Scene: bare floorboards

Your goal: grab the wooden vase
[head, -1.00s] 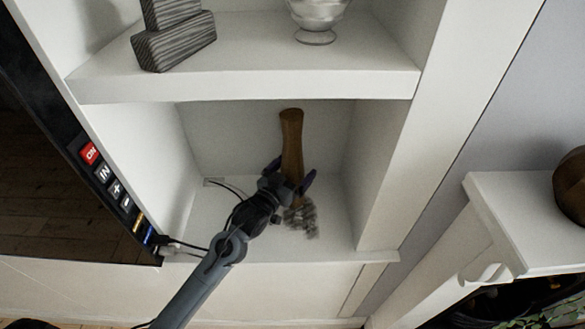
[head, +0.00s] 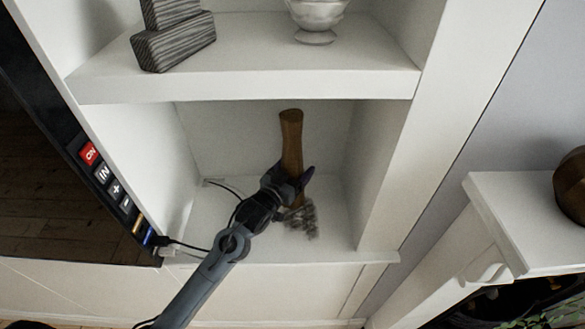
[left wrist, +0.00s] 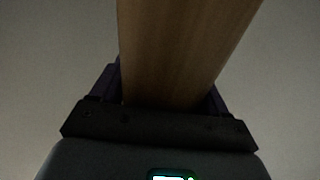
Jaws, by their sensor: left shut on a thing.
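The wooden vase (head: 291,140) is a tall, slim brown piece standing upright in the lower shelf compartment in the head view. My left gripper (head: 298,180) is shut on its lower part, with a dark finger showing at its right side. In the left wrist view the vase (left wrist: 185,50) rises between the two fingers (left wrist: 165,95), filling the middle of the picture. My right gripper is not in view.
A white shelf board (head: 245,88) lies above the vase, carrying a grey striped ornament (head: 175,40) and a silvery bowl (head: 317,18). The compartment's side wall (head: 385,170) stands to the right. A dark screen (head: 60,170) and cables are at left.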

